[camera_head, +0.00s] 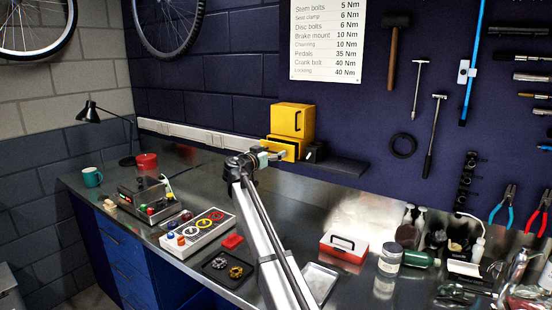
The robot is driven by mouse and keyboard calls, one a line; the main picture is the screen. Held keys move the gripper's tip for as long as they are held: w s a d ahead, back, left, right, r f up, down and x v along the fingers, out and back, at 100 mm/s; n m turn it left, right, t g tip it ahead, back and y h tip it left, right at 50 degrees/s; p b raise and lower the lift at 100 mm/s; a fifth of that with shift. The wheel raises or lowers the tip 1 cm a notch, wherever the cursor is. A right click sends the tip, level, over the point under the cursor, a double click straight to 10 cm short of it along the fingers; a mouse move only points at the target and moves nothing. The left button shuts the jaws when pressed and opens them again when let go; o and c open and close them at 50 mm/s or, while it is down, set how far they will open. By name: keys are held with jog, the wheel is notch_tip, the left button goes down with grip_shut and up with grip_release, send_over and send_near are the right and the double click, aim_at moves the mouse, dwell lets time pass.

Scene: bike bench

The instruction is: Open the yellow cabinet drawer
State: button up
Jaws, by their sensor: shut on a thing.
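The yellow cabinet (293,119) stands against the dark wall at the back of the bench. Its upper front carries a dark upright handle. Below it, the yellow drawer (291,146) juts out in front of the upper part, and a dark strip that looks like its inside shows behind its front edge. My gripper (284,155) is at the drawer front, shut on what appears to be the drawer handle. The handle itself is small and mostly hidden by the fingers. My arm reaches up to it from the lower middle of the view.
A dark shelf (341,166) lies right of the cabinet. Bare metal bench shows between the arm and the red-and-white box.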

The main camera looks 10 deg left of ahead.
jog(key=b+v, duration=0.5)
jog(key=v, duration=0.2)
jog(key=shift+s, duration=0.3)
jog(key=shift+d, duration=0.1)
jog(key=o, duration=1.4)
jog(key=shift+c, duration=0.2)
jog(key=v, duration=1.2)
